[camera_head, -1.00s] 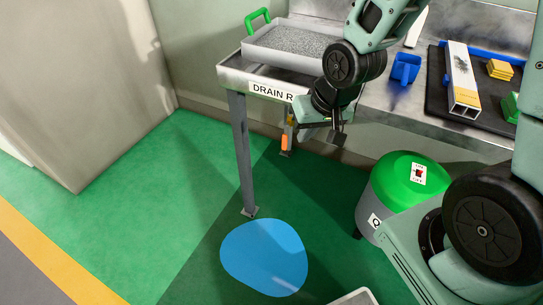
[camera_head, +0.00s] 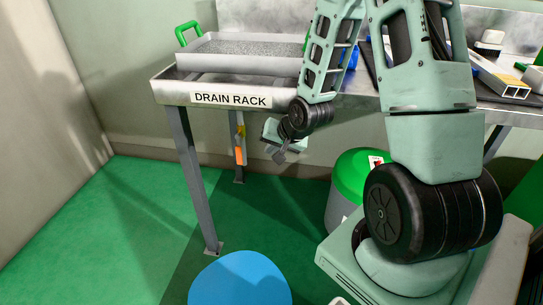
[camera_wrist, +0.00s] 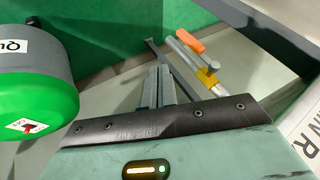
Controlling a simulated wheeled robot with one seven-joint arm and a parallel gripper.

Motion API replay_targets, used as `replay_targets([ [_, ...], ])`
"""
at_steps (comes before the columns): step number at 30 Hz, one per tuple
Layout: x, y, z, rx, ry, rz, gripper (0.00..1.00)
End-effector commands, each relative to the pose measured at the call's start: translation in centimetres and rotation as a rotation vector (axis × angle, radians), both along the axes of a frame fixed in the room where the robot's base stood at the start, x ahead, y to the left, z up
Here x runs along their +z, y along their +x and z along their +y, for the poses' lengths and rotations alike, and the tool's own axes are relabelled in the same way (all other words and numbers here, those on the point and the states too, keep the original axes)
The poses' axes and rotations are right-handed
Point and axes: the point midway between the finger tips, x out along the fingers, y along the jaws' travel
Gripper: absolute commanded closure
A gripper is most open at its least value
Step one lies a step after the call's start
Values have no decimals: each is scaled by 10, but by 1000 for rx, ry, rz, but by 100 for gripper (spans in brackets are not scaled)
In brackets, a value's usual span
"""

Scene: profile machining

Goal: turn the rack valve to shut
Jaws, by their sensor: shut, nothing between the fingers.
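The rack valve has an orange handle (camera_head: 239,156) and a yellow fitting (camera_head: 241,131). It hangs under the drain rack (camera_head: 170,90), beside the rear leg, and the handle points down. In the wrist view the orange handle (camera_wrist: 190,40) and yellow fitting (camera_wrist: 207,76) lie right of the fingers, beside a pale pipe. My gripper (camera_head: 279,157) is below the rack's edge, right of the valve and apart from it. Its fingers (camera_wrist: 160,84) are shut and empty. No contact with the handle shows.
A grey bin with a green lid (camera_head: 352,172) stands on the floor right of my gripper; it also shows in the wrist view (camera_wrist: 35,80). The rack's front leg (camera_head: 192,180) stands left of the valve. A tray of grey granules (camera_head: 240,62) sits on the rack.

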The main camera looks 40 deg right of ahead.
Motion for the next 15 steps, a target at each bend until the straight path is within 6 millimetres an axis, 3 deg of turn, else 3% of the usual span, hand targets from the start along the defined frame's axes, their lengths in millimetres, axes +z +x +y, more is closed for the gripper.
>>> replay_targets([
  [13, -68, 49, 0, 3, -1, 1, 100],
  [15, -64, 59, 8, 7, -3, -2, 100],
])
